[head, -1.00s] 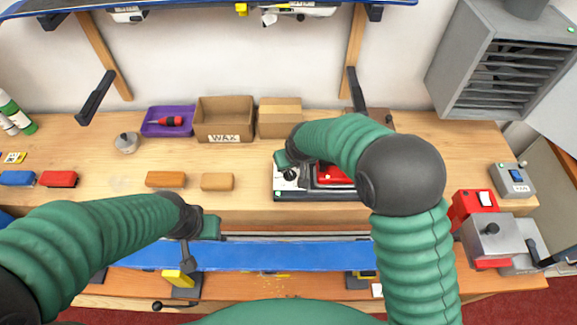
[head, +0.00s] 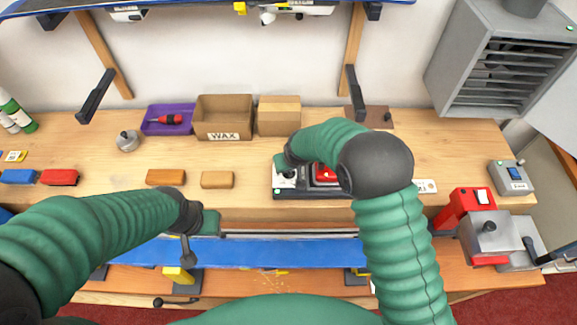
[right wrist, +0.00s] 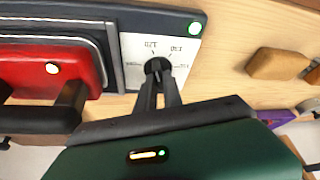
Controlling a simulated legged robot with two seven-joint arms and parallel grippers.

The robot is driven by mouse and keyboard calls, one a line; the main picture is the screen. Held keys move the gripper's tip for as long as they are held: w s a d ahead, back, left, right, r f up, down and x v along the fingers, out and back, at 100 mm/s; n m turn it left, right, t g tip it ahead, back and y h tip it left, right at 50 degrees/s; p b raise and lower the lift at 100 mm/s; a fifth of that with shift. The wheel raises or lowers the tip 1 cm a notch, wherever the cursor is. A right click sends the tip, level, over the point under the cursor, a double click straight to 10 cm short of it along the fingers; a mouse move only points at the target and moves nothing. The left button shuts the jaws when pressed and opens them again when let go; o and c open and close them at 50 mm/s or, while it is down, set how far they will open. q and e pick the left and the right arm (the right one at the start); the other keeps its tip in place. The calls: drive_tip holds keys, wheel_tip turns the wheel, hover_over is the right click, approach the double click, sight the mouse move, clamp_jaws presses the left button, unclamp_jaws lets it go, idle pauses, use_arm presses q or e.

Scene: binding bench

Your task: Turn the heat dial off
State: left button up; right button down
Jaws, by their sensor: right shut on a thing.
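The heat dial (right wrist: 157,65) is a black knob on a white scale plate (right wrist: 135,50) printed with numbers. My right gripper (right wrist: 162,84) is shut on the knob, its two dark fingers pinching it. In the head view the right gripper (head: 285,164) is over the left end of the dark unit (head: 305,195) that bears the dial; the fingers and arm partly cover that end. A green light (right wrist: 194,28) glows at the plate's corner. My left gripper (head: 209,222) is above the blue board at the bench front; its jaws are not clear.
A red iron (right wrist: 45,68) sits beside the dial plate, partly behind my right arm in the head view. Wax bars (head: 217,180), a WAX box (head: 224,117) and a purple tray (head: 160,128) lie left. A blue board (head: 270,252) runs along the front.

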drive_tip(key=shift+n, duration=0.3)
drive_tip(key=shift+n+b, duration=0.3)
drive_tip(key=shift+n, duration=0.2)
drive_tip(key=shift+d+n+g+y, duration=0.1)
drive_tip(key=shift+n+g+y, duration=0.4)
drive_tip(key=shift+n, duration=0.7)
drive_tip(key=n, duration=0.2)
drive_tip(key=n+g+y, duration=0.1)
drive_tip(key=n, duration=0.1)
drive_tip(key=shift+w+r+n+b, duration=0.1)
drive_tip(key=shift+w+n+b, duration=0.05)
drive_tip(key=shift+n+b, duration=0.15)
drive_tip(key=shift+n+g+y, duration=0.4)
drive_tip(key=shift+n+g, duration=0.2)
drive_tip(key=shift+n, duration=1)
drive_tip(key=shift+r, duration=0.1)
drive_tip(key=c, duration=1.5)
unclamp_jaws()
drive_tip(key=shift+d, duration=0.1)
